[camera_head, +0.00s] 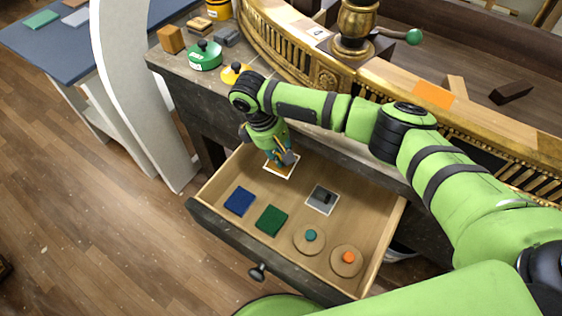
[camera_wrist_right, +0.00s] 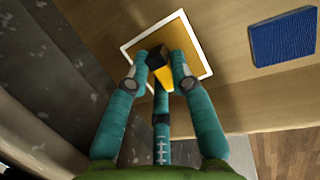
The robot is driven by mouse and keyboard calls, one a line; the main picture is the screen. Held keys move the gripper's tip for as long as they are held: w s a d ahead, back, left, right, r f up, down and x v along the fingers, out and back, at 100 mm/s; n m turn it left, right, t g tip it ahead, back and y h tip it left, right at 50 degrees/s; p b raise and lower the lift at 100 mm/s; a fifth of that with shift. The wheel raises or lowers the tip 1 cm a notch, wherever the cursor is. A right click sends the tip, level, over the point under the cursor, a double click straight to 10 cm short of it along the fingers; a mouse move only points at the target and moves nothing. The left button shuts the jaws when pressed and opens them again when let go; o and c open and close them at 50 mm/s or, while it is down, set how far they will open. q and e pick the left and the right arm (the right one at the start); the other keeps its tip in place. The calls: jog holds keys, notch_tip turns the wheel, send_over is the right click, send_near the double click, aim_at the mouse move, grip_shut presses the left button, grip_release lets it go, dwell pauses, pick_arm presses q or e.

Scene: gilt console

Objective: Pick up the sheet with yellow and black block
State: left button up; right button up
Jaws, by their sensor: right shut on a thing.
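The sheet with the yellow and black block is in the open drawer (camera_head: 223,192), near its back left. The sheet (camera_head: 282,172) is yellow with a white border; it fills the top of the right wrist view (camera_wrist_right: 193,35). The block, black on top and yellow below (camera_wrist_right: 160,66), stands between my right gripper's fingers. My right gripper (camera_head: 282,160) reaches down into the drawer from above and is shut on the block; in the wrist view its teal fingers (camera_wrist_right: 158,75) close around it. I cannot tell whether the sheet touches the drawer floor. My left gripper is not in view.
The drawer also holds a blue pad (camera_head: 239,201), a green pad (camera_head: 271,220), a grey sheet with a dark block (camera_head: 322,199), and round wooden discs with a teal knob (camera_head: 309,240) and an orange knob (camera_head: 346,260). A green lidded pot (camera_head: 205,56) stands on the console top.

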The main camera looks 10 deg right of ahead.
jog(key=s, duration=1.7)
jog(key=shift+s+f, duration=0.25)
jog(key=shift+s, duration=0.15)
grip_shut()
